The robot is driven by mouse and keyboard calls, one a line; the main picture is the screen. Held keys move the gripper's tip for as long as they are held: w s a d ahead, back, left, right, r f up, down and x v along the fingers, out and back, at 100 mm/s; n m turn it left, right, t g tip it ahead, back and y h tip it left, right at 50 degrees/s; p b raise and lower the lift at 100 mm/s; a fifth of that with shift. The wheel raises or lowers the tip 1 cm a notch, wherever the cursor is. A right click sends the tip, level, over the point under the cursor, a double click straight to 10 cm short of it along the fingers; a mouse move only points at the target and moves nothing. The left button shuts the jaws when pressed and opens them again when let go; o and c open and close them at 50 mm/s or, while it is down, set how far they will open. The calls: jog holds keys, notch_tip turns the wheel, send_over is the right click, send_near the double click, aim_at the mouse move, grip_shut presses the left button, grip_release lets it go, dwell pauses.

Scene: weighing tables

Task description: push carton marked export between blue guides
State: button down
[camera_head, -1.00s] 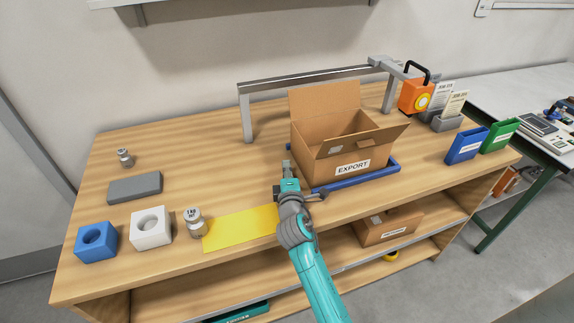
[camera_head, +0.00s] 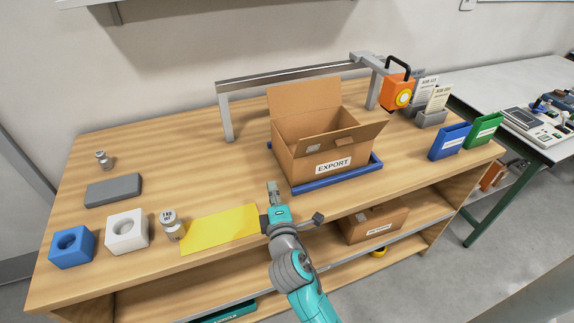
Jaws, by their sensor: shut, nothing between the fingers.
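The open brown carton marked EXPORT (camera_head: 312,168) stands upright on the wooden table with its flaps raised. Blue guides (camera_head: 338,180) show low along its front and right sides, and a bit of blue shows at its back left. The carton appears to sit between them; its far base is hidden. My gripper (camera_head: 272,187) is shut and empty, just left of the carton's front left corner, near the table's front edge and apart from the carton.
A yellow mat (camera_head: 218,228) lies left of my gripper, with a metal weight (camera_head: 172,225) beside it. A grey rail frame (camera_head: 227,120) stands behind the carton. An orange device (camera_head: 397,91) and blue (camera_head: 450,142) and green (camera_head: 484,130) holders stand right.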

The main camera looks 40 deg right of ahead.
jog(key=shift+w+r, duration=0.15)
jog(key=x, duration=1)
jog(key=shift+d, duration=0.1)
jog(key=shift+s+d, duration=0.25)
jog(key=shift+d, duration=0.35)
jog(key=shift+s+d, duration=0.3)
jog(key=shift+d, duration=0.3)
jog(key=shift+s+d, duration=0.1)
jog(key=shift+d, duration=0.55)
jog(key=shift+d, duration=0.1)
